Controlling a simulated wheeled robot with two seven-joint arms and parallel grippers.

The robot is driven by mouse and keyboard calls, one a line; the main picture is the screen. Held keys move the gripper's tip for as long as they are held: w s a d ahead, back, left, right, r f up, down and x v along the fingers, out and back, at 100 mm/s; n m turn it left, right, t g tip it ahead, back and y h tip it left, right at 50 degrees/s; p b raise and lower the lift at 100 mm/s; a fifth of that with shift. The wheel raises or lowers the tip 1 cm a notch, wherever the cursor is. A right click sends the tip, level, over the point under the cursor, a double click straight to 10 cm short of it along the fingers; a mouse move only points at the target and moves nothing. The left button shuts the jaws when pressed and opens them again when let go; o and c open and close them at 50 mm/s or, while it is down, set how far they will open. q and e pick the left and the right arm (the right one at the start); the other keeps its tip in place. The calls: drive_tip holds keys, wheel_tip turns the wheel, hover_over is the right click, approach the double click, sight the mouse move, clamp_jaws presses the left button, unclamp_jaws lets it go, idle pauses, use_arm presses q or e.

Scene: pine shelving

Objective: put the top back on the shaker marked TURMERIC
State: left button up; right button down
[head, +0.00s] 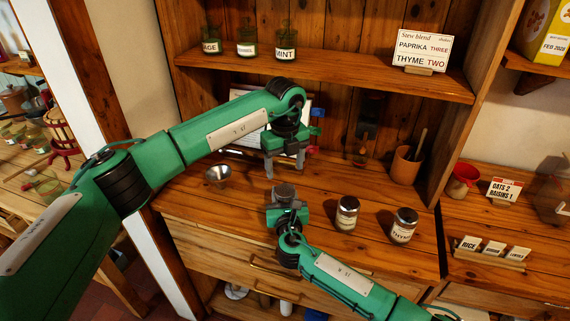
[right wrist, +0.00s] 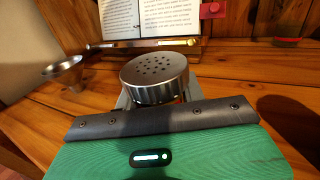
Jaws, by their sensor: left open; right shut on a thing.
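My right gripper (head: 285,208) is shut on a metal-topped thing low over the counter. In the right wrist view this is a round silver shaker top (right wrist: 155,74) with holes, lying level. Whether a jar is under it is hidden by the gripper; a small orange patch shows just below its rim. No TURMERIC label is readable. My left gripper (head: 285,168) is open, pointing down above and behind the right gripper, with nothing between its fingers. Two capped shakers, one at the left (head: 347,214) and one marked THYME (head: 403,226), stand upright to the right.
A small metal funnel-like bowl (head: 217,175) stands at the left of the counter. An open book (right wrist: 150,18) is behind. A pot with utensils (head: 406,167) is at the back right. Several green jars and a Stew blend card (head: 423,50) are on the shelf above. The front left counter is clear.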

sight(286, 190)
use_arm(q)
drive_tip(key=shift+f, duration=0.1)
idle(0.3)
drive_tip(key=shift+f, duration=3.9)
drive_tip(key=c, duration=1)
drive_tip(key=m, duration=0.3)
drive_tip(key=shift+m, duration=0.4)
drive_tip(key=shift+c, duration=0.2)
drive_tip(key=m, duration=0.9)
drive_tip(key=o, duration=1.1)
drive_tip(key=shift+d, duration=0.1)
